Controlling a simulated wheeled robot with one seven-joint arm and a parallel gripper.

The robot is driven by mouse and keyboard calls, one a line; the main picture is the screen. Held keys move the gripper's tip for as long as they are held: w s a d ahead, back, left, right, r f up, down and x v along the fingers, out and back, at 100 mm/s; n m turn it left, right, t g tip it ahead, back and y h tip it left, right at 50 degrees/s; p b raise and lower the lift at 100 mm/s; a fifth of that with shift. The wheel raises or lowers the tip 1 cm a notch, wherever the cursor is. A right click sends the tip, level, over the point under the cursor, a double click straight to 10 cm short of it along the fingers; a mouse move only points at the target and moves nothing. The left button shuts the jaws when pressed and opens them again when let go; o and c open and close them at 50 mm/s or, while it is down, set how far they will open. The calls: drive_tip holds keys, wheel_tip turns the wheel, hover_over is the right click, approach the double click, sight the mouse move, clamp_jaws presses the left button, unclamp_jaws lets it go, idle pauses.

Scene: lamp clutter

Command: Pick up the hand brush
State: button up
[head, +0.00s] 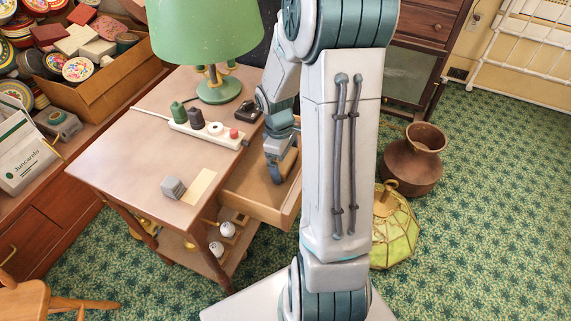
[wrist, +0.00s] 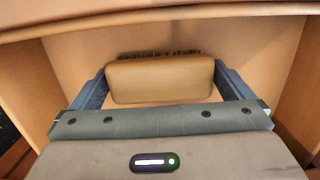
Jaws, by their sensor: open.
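The hand brush (wrist: 160,82) has a tan wooden back and dark bristles along its far edge. In the wrist view it is inside the open drawer, in front of my gripper. My gripper (wrist: 161,72) is open, with one blue-grey finger on each side of the brush. The fingers look very close to the brush's ends; I cannot tell whether they touch. In the head view my gripper (head: 281,164) reaches down into the drawer (head: 245,200), and I cannot clearly make out the brush there.
The drawer's walls stand close around my gripper. The table (head: 125,150) beside it bears a green lamp (head: 205,40), a power strip (head: 208,131) and a grey cube (head: 173,188). A brown pot (head: 411,165) and a stained-glass shade (head: 396,230) stand on the floor at right.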

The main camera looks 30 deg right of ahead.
drive_tip(key=c, duration=0.6)
drive_tip(key=shift+c, duration=0.2)
drive_tip(key=shift+r, duration=0.2)
